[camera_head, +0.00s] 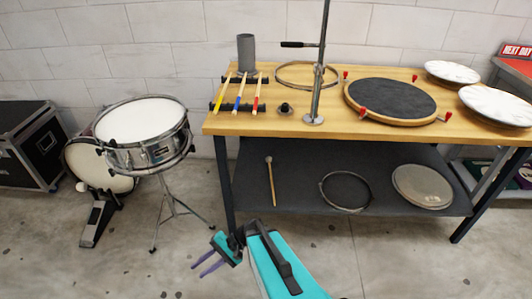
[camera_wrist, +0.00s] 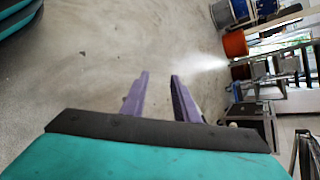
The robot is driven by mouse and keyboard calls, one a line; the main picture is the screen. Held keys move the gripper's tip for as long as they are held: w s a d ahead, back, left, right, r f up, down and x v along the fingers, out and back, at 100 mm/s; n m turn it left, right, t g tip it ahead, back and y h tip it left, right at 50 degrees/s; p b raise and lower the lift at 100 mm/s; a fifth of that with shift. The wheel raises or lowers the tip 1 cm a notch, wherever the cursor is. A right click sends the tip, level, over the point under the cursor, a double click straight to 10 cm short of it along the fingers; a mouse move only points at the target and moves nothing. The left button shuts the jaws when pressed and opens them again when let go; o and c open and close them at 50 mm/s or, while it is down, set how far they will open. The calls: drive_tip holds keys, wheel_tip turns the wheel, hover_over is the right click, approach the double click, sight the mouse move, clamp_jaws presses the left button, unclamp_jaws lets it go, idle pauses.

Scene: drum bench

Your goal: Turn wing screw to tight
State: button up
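A metal stand (camera_head: 319,75) rises upright from a round base on the wooden bench. A rod with a black grip (camera_head: 298,44) sticks out to the left from its pole. A small black knob-like piece (camera_head: 285,108) sits on the bench left of the base. I cannot tell for sure which part is the wing screw; it is too small to make out. My gripper (camera_head: 198,270) is low in front of the bench, below the lower shelf, far from the stand. In the wrist view its purple fingers (camera_wrist: 159,76) are apart with nothing between them.
The bench top (camera_head: 385,133) holds drumsticks (camera_head: 239,92), a grey cup (camera_head: 246,52), a hoop (camera_head: 306,74), a black drum pad (camera_head: 390,98) and cymbals (camera_head: 497,104). A snare drum (camera_head: 140,122) stands at left. The floor around my gripper is clear.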

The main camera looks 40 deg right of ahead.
drive_tip(key=s+a+f+n+g+h, duration=0.2)
drive_tip(key=s+f+n+g+h, duration=0.25)
drive_tip(key=s+f, duration=0.45)
drive_tip(key=s+d+f+n+g+h, duration=0.1)
drive_tip(key=s+d+f+n+h, duration=0.1)
drive_tip(key=s, duration=0.3)
drive_tip(key=s+d+f+n+g+h, duration=0.2)
drive_tip(key=s+d+n+h, duration=0.2)
drive_tip(key=s+h, duration=0.1)
drive_tip(key=shift+s+d+f, duration=0.15)
drive_tip(key=shift+s+f, duration=0.1)
drive_tip(key=shift+s, duration=0.5)
drive_tip(key=shift+s, duration=0.1)
